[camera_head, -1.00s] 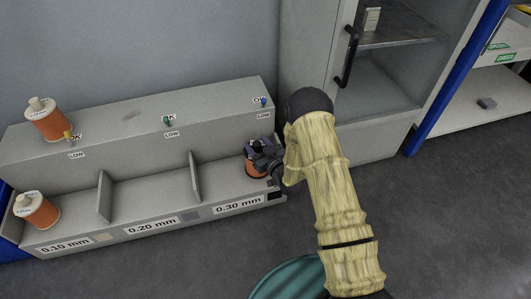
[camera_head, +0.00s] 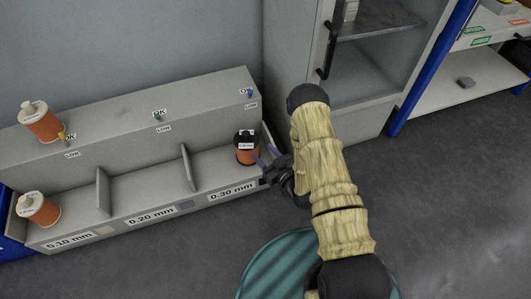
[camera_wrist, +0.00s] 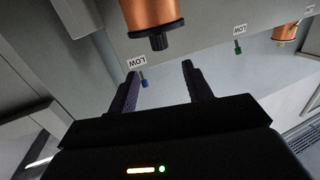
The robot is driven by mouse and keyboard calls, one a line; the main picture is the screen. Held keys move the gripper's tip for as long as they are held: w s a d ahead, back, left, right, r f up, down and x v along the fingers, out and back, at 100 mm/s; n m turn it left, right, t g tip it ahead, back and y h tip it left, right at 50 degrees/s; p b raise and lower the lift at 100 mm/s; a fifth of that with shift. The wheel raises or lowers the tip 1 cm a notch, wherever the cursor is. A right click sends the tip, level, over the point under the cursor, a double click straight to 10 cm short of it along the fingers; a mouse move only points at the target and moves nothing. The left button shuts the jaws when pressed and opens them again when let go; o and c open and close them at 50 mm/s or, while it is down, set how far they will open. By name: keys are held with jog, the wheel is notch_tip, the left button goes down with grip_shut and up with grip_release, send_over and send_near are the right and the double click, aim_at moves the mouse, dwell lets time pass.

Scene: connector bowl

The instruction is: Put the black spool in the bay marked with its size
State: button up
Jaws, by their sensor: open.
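The black spool (camera_head: 247,152), with a black top and copper-coloured winding, stands upright in the right bay of the grey rack, above the 0.30 mm label (camera_head: 232,191). A small white tag on it is too small to read surely. In the wrist view, which is upside down, its winding and black knob (camera_wrist: 158,41) show at the top edge. My gripper (camera_head: 266,158) is open and empty, just right of and in front of the spool, apart from it. In the wrist view, both fingers of my gripper (camera_wrist: 160,78) are spread with nothing between them.
The left bay, marked 0.10 mm (camera_head: 69,241), holds a pale-topped copper spool (camera_head: 38,209). Another such spool (camera_head: 42,122) stands on the upper ledge. The middle bay, marked 0.20 mm (camera_head: 151,216), is empty. Small levers line the ledge. A cabinet (camera_head: 350,80) stands right of the rack.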

dwell(0.3)
jog(key=w+d+r+m+g+h, duration=0.2)
jog(key=d+r+g+h, duration=0.45)
jog(key=r, duration=0.65)
jog(key=s+d+r+m+g+h, duration=0.1)
jog(key=s+d+r+m+g, duration=0.1)
jog(key=s+r, duration=0.3)
jog(key=s+d+r+m+g+h, duration=0.2)
jog(key=s+r, duration=0.3)
jog(key=s, duration=0.9)
jog(key=shift+s+d+r+m+g, duration=0.15)
jog(key=shift+d+r+m+g, duration=0.25)
jog(key=shift+g, duration=0.35)
